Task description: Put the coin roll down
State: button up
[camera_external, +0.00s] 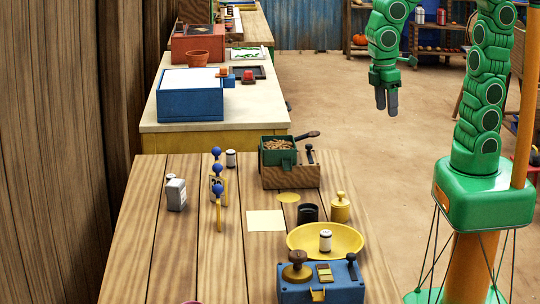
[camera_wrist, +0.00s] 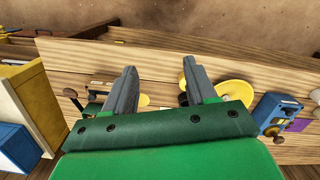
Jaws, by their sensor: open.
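Two small white cylinders with dark ends look like coin rolls; I cannot tell for sure. One coin roll (camera_external: 325,241) stands upright in the round yellow pan (camera_external: 297,240) on the near table. The other white cylinder (camera_external: 230,158) stands near the table's far edge. My gripper (camera_external: 387,103) hangs high to the right of the tables, fingers down and apart, with nothing between them. It is well away from both cylinders. In the wrist view the open fingers (camera_wrist: 160,82) frame the table edge, and the yellow pan (camera_wrist: 238,92) shows right of them.
A blue box with a knob and lever (camera_external: 322,282) stands before the pan. A black cup (camera_external: 308,213), a yellow weight (camera_external: 340,208) and a green bin of pellets (camera_external: 278,152) stand nearby. A pale square (camera_external: 265,220) lies on bare planks.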

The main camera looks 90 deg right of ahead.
jog(key=s+d+m, duration=0.1)
jog(key=s+d, duration=0.2)
jog(key=s, duration=0.4)
jog(key=s+d+m, duration=0.2)
jog(key=s+d, duration=0.1)
jog(key=s, duration=0.5)
jog(key=shift+s+m+g, duration=0.25)
jog(key=shift+m+g, duration=0.05)
jog(key=shift+d, duration=0.1)
